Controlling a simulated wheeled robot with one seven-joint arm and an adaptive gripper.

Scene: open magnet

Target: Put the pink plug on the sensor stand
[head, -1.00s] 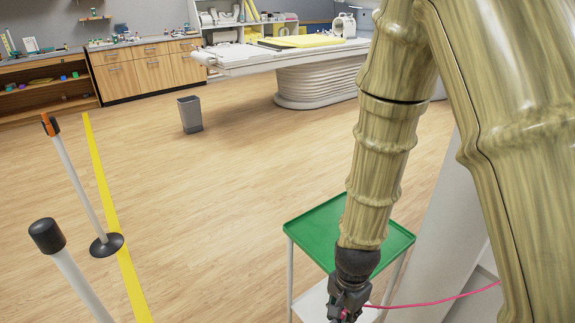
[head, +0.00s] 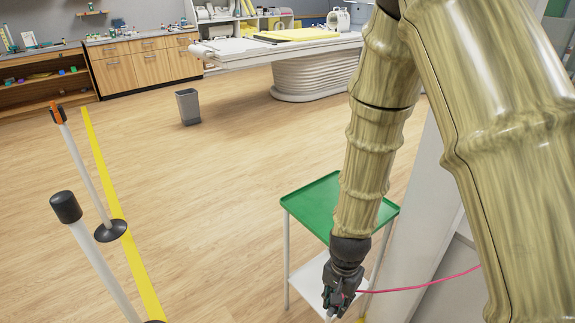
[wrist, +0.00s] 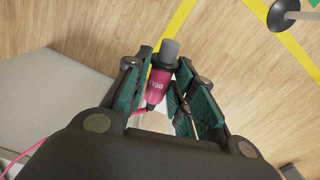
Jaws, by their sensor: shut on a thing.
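In the head view my gripper (head: 340,297) hangs low in front of the green-topped trolley, and most of the plug is hidden by the fingers.
A second white post with a black cap (head: 66,207) stands nearer at the left. The green tray (head: 308,203) of the trolley is just behind my gripper. The pink cable (head: 425,284) trails to the right. A grey bin (head: 188,107) stands farther off. Much of the middle floor is clear.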

